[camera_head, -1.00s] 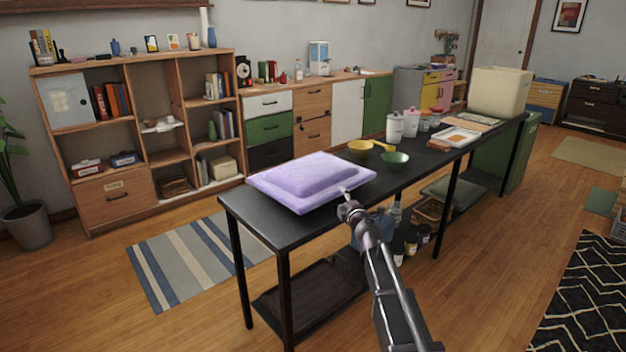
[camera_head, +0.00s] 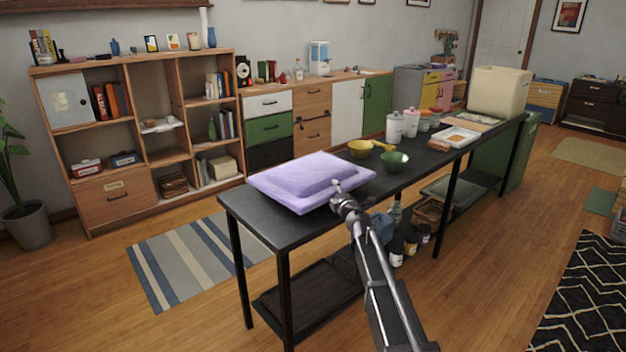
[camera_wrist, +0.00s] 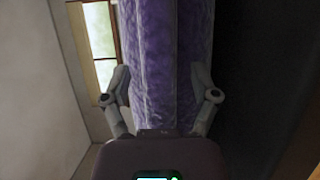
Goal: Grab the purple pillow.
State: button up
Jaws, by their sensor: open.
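The purple pillow (camera_head: 310,178) lies flat on the near left end of the black table (camera_head: 275,231). My gripper (camera_head: 338,186) is at the pillow's near right edge in the head view. In the wrist view the pillow (camera_wrist: 165,60) runs up the middle of the picture, and the open fingers of my gripper (camera_wrist: 164,98) stand one on each side of its edge. Whether either finger touches the cloth cannot be told.
A green bowl (camera_head: 395,161), a yellow bowl (camera_head: 360,149) and white canisters (camera_head: 394,127) stand farther along the table, right of the pillow. A lower shelf (camera_head: 310,301) holds jars under the tabletop. Wooden shelving (camera_head: 150,200) stands behind.

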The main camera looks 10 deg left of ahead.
dwell(0.4)
grip_shut()
jog(key=shift+r, duration=0.15)
notch_tip(320, 180, up, 3)
jog(key=p, duration=0.3)
jog(key=s+r+p, duration=0.1)
jog(key=s+p, duration=0.1)
jog(key=s, duration=1.4)
jog(key=shift+d+r, duration=0.2)
jog(key=shift+r, duration=0.15)
